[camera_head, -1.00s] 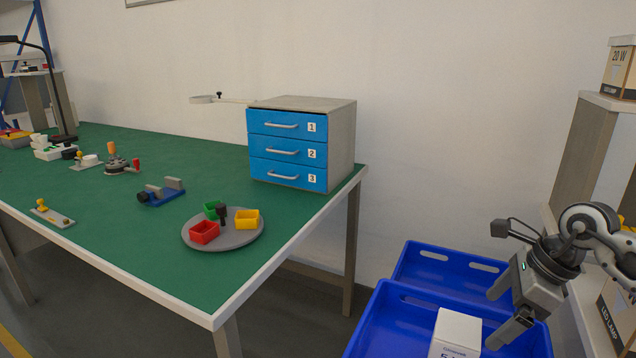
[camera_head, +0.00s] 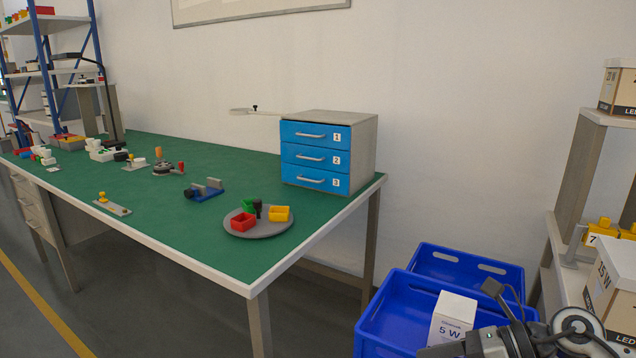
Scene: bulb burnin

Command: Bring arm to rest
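My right arm (camera_head: 573,333) comes in at the bottom right corner, low in front of the shelf unit. Its gripper (camera_head: 442,350) points left at the bottom edge, and the frame cuts it off. I cannot see whether its fingers are apart. A white box marked 5 W (camera_head: 453,318) stands in the front blue crate (camera_head: 385,312), just beyond the gripper; whether they touch is not clear. My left arm and gripper are out of view.
The green workbench (camera_head: 150,215) on the left carries a blue drawer cabinet (camera_head: 316,158), its drawers shut, and a round grey tray (camera_head: 270,232) with small coloured bins. A second blue crate (camera_head: 470,262) sits behind the first. A shelf (camera_head: 572,205) with lamp boxes (camera_head: 612,285) stands right.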

